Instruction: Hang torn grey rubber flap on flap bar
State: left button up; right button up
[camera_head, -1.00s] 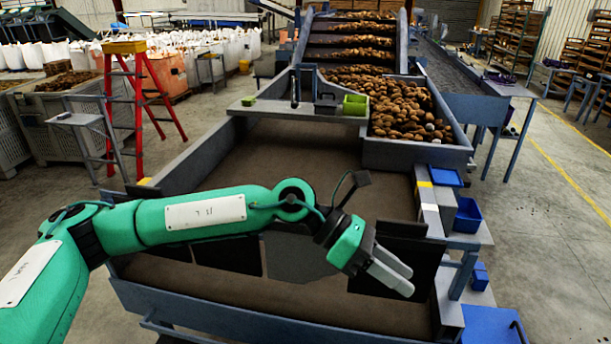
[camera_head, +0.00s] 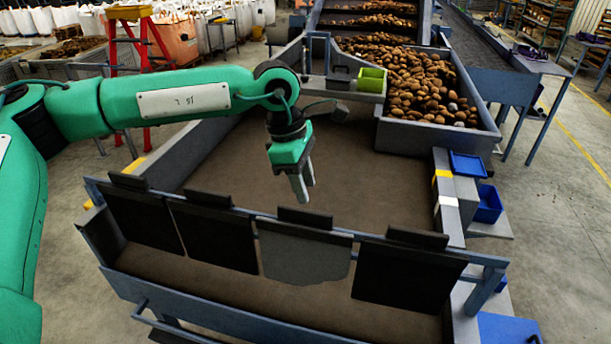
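The torn grey rubber flap (camera_head: 303,257) hangs on the flap bar (camera_head: 361,237), third from the left, its dark top strip over the bar and its lower edge ragged. Black flaps hang on both sides of it: two to its left (camera_head: 145,217) (camera_head: 214,237) and one to its right (camera_head: 406,276). My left gripper (camera_head: 302,188) points down above the brown belt, beyond the bar and apart from the grey flap. Its two fingers are slightly apart with nothing between them. My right gripper is not in view.
The brown belt (camera_head: 355,180) lies between blue side walls. A cross shelf with a green bin (camera_head: 371,79) stands behind my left gripper. A hopper of potatoes (camera_head: 420,85) is at the back right. Blue trays (camera_head: 468,165) sit on the right side.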

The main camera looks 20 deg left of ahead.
aim_at(304, 210)
pick_arm(q)
jog(key=shift+w+f+b, duration=0.15)
jog(key=shift+w+f, duration=0.05)
jog(key=shift+f, duration=0.35)
jog(key=shift+w+f+b, duration=0.15)
jog(key=shift+f, duration=0.4)
notch_tip(304, 210, down, 2)
jog(key=shift+s+f+b, duration=0.1)
jog(key=shift+f+b, duration=0.1)
jog(key=shift+b, duration=0.25)
jog(key=b+x, duration=0.1)
jog(key=a+b+x, duration=0.1)
jog(key=b+x, duration=0.1)
jog(key=shift+d+f, duration=0.15)
jog(key=shift+f, duration=0.25)
jog(key=shift+f+b, duration=0.4)
jog(key=shift+b, duration=0.15)
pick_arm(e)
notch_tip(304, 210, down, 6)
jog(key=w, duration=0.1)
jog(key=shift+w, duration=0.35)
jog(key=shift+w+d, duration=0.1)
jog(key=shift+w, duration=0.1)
